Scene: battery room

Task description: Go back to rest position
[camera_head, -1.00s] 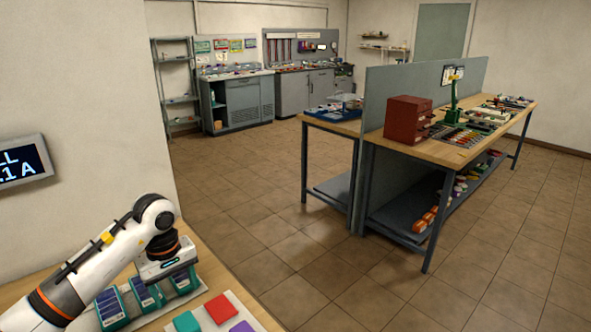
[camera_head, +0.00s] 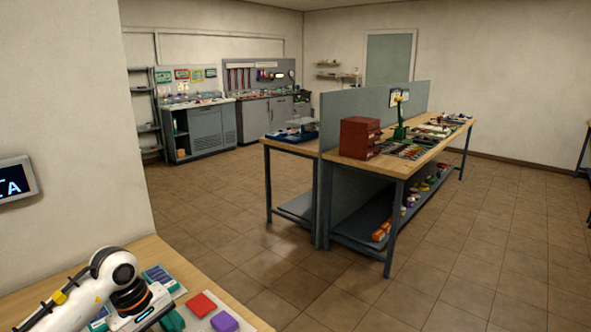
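My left gripper (camera_head: 146,316) is at the lower left, low over the near table, at the end of my white arm. Its fingers are largely hidden behind its own body and cut by the picture's bottom edge, so I cannot tell whether they are apart or hold anything. My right gripper is out of view.
On the wooden table (camera_head: 176,262) below my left arm are a blue-and-teal battery-like block (camera_head: 160,278), a red block (camera_head: 202,304), a purple block (camera_head: 224,321) and a teal piece (camera_head: 172,320). A workbench (camera_head: 402,163) with a red drawer box (camera_head: 359,138) stands beyond open tiled floor.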

